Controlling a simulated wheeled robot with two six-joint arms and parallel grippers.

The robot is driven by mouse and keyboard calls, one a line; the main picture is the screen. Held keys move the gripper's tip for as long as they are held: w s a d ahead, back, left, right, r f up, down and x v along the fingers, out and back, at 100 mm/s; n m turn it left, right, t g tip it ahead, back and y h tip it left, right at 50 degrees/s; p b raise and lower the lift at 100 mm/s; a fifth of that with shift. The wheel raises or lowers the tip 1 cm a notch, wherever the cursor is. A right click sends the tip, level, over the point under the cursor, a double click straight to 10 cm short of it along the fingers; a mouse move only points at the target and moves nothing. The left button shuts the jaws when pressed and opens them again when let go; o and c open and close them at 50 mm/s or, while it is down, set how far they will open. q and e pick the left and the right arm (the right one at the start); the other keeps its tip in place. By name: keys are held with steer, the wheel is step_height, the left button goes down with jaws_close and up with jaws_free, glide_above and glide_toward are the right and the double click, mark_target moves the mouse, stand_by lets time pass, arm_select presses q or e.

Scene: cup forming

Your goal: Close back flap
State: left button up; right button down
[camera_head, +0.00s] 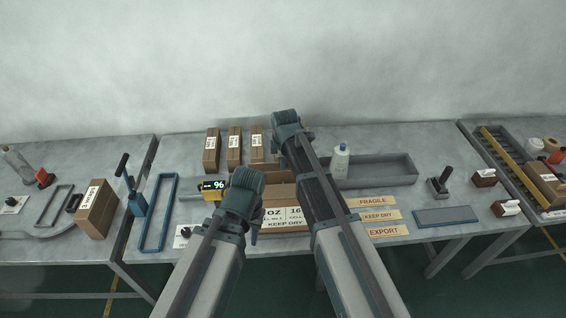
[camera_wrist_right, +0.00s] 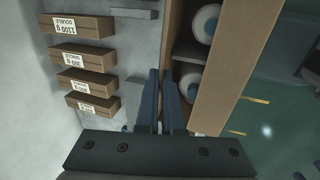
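The open brown carton (camera_head: 288,227) stands at the front middle of the table, marked "OZ 16" and "KEEP DRY". My right arm hides part of it. In the right wrist view a tall brown panel (camera_wrist_right: 232,65) stands at its front side, with white round items (camera_wrist_right: 205,23) inside. A narrow brown strip at its back edge (camera_wrist_right: 168,30) may be the back flap; its angle is unclear. My right gripper (camera_wrist_right: 160,80) is at this back edge, its fingers close together. My left gripper (camera_head: 254,238) is at the carton's front left; its fingers are mostly hidden.
Several small labelled boxes (camera_head: 234,148) stand behind the carton. A grey tray (camera_head: 375,172) with a white bottle (camera_head: 340,160) lies at the back right. Label strips (camera_head: 384,232) lie to the right.

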steer(key=shift+s+f+t+b, duration=0.25)
steer(key=shift+s+t+b, duration=0.2)
steer(key=shift+t+b, duration=0.1)
steer(key=shift+s+f+t+b, duration=0.2)
steer(key=shift+s+t+b, duration=0.2)
steer(key=shift+t+b, duration=0.15)
steer(key=t+b, duration=0.1)
steer(key=b, duration=0.1)
steer(key=s+f+t+b, duration=0.1)
steer(key=t+b, duration=0.1)
steer(key=shift+s, duration=0.1)
steer(key=shift+s+t+b, duration=0.1)
steer(key=shift+t+b, duration=0.8)
steer(key=shift+b, duration=0.35)
steer(key=c, duration=1)
jaws_free()
steer(key=shift+c, duration=0.2)
steer(key=shift+r, duration=0.15)
